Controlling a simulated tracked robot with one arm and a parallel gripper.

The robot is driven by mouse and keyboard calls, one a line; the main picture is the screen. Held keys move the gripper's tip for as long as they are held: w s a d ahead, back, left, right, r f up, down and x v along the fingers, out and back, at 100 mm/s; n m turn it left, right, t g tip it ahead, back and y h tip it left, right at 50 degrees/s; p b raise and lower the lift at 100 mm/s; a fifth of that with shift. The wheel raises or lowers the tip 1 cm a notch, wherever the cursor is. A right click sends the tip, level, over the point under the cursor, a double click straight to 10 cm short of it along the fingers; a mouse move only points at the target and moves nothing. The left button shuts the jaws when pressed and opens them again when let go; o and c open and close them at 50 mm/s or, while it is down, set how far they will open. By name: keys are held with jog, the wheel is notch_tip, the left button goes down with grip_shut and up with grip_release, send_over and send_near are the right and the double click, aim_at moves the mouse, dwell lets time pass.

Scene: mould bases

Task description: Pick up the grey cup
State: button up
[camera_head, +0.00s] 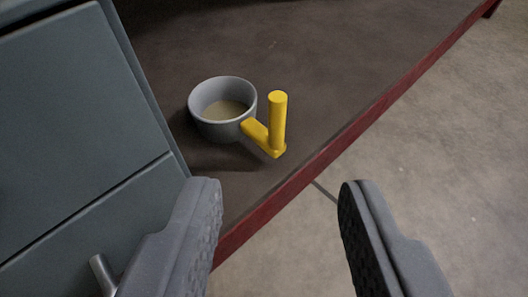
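The grey cup (213,127) stands upright on a dark brown surface (330,60), left of the picture's middle. It is round and wide, with a pale tan bottom or content inside. A yellow handle (277,122) sticks out from its right side and turns upward as a post. My gripper (280,190) is in the lower part of the picture with its two grey fingers wide apart. It is open and empty, nearer to the camera than the cup and not touching it.
A grey-green cabinet (80,120) with drawers and a metal handle (103,272) stands close on the left of the cup. The brown surface ends in a red edge (355,130) running diagonally. Beyond it on the right lies bare concrete floor (460,180).

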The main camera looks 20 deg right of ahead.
aim_at(277, 111)
jog(key=b+x, duration=0.3)
jog(key=x, duration=0.5)
jog(key=shift+w+d+f, duration=0.15)
jog(key=shift+w+f, duration=0.05)
jog(key=shift+w, duration=0.05)
jog(key=b+x, duration=0.1)
jog(key=x, duration=0.1)
jog(key=f+b+x, duration=0.1)
jog(key=b+x, duration=0.1)
jog(key=shift+w+d+f, duration=0.1)
jog(key=shift+d+f, duration=0.05)
jog(key=shift+w, duration=0.2)
grip_shut()
